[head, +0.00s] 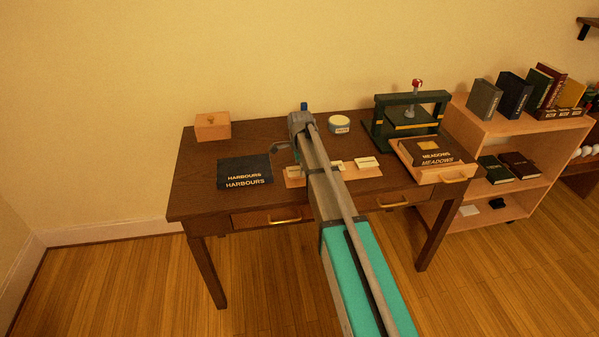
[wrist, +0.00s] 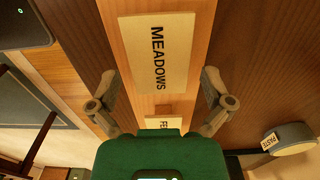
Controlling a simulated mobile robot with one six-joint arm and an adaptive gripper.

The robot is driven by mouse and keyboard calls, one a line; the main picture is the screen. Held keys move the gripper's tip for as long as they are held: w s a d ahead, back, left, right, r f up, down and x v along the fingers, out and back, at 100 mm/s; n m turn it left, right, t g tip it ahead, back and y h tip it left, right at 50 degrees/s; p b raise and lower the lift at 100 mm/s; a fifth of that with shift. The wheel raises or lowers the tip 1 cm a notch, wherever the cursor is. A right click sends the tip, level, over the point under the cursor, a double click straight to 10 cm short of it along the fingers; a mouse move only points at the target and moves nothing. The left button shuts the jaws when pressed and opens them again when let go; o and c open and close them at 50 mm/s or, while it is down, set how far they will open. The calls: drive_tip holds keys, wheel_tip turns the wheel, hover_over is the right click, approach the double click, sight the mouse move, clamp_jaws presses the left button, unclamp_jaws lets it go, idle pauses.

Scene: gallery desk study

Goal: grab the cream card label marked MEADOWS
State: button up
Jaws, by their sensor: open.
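The cream card label marked MEADOWS (wrist: 158,52) lies flat on a light wooden strip (wrist: 119,40) in the wrist view, its text running down the picture. My gripper (wrist: 159,76) is open and empty, with its two fingers apart on either side of the strip, near the label's lower end. A second cream label (wrist: 165,123) lies below it, partly hidden by my gripper's green body. In the head view, my arm hides part of the strip (head: 294,182), and I cannot tell which label there is MEADOWS.
A PASTE jar (wrist: 290,139) stands beside the strip; it also shows in the head view (head: 339,124). The dark HARBOURS book (head: 244,170) lies left of my arm, a wooden box (head: 212,126) behind it. A green press (head: 385,131) and a tray (head: 450,175) holding a MEADOWS book stand right.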

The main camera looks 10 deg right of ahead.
idle(0.4)
drive_tip(key=c, duration=0.7)
drive_tip(key=shift+r, duration=0.15)
wheel_tip(320, 180, up, 3)
drive_tip(key=p, duration=0.3)
drive_tip(key=s+r+p, duration=0.3)
drive_tip(key=s, duration=0.1)
drive_tip(key=s+d+r+p, duration=0.1)
drive_tip(key=s+r+p, duration=0.2)
drive_tip(key=s+p, duration=0.1)
drive_tip(key=s+r+p, duration=0.3)
drive_tip(key=s+r, duration=0.1)
drive_tip(key=s, duration=0.2)
drive_tip(key=shift+d, duration=0.3)
